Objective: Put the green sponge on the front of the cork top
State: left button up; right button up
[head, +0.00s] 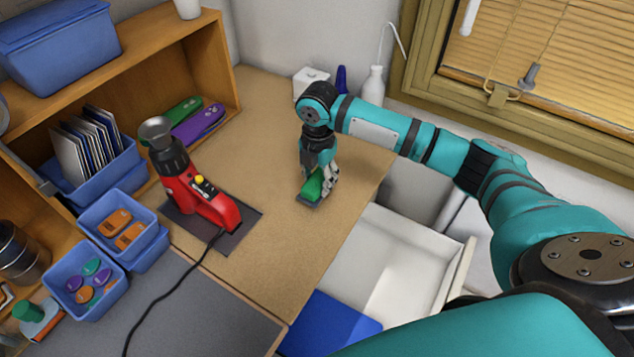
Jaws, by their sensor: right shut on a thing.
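The green sponge (312,187) is low over the right part of the tan cork top (285,245), close to its right edge. It has a dark underside, and I cannot tell whether it touches the cork. My right gripper (318,183) points down and is shut on the sponge from above, hiding part of it. My left gripper is not in the head view.
A red tool (212,205) stands on a dark mat (250,228) left of the sponge, its black cable running forward. Blue bins (97,262) hold small coloured pieces. An open white drawer (405,255) lies right of the cork. The front cork is clear.

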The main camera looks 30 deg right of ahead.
aim_at(317, 186)
jog(key=shift+w, duration=0.4)
notch_tip(317, 186, down, 2)
jog(key=shift+s+f+p, duration=0.1)
jog(key=shift+f+p, duration=0.15)
jog(key=shift+p, duration=0.4)
jog(key=shift+d+f, duration=0.1)
jog(key=shift+f, duration=0.45)
jog(key=o, duration=1.2)
jog(key=shift+f, duration=0.1)
jog(key=shift+o, duration=0.2)
notch_tip(317, 186, up, 12)
jog(key=shift+r+b, duration=0.15)
jog(key=shift+b, duration=0.8)
